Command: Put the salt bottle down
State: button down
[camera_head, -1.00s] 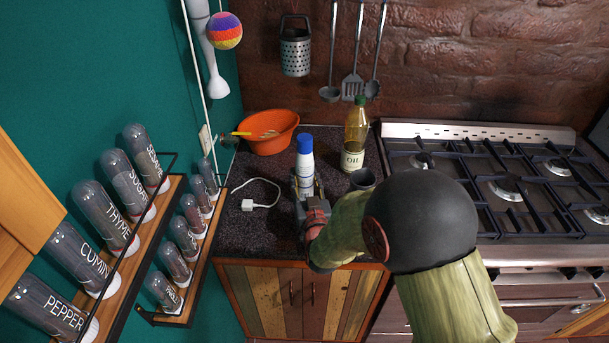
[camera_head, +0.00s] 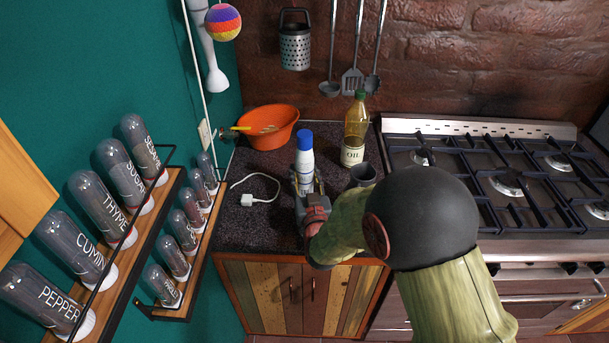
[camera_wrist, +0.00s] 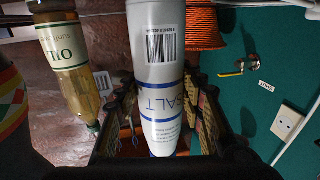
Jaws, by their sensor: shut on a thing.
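The salt bottle (camera_head: 304,163) is white with a blue cap and stands upright over the dark counter (camera_head: 247,228) in the head view. My gripper (camera_head: 306,188) is shut on its lower part, with a finger on each side. The wrist view shows the bottle's white body (camera_wrist: 157,75) with a barcode and the word SALT, between the gripper's fingers (camera_wrist: 160,135). The bottle's base is hidden behind my gripper in the head view, so I cannot tell whether it touches the counter.
An orange bowl (camera_head: 268,127) is behind left, a white charger (camera_head: 247,200) left. The stove (camera_head: 500,190) lies right; spice racks (camera_head: 120,265) line the left wall.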

jog(key=shift+s+f, duration=0.1)
jog(key=shift+f, duration=0.2)
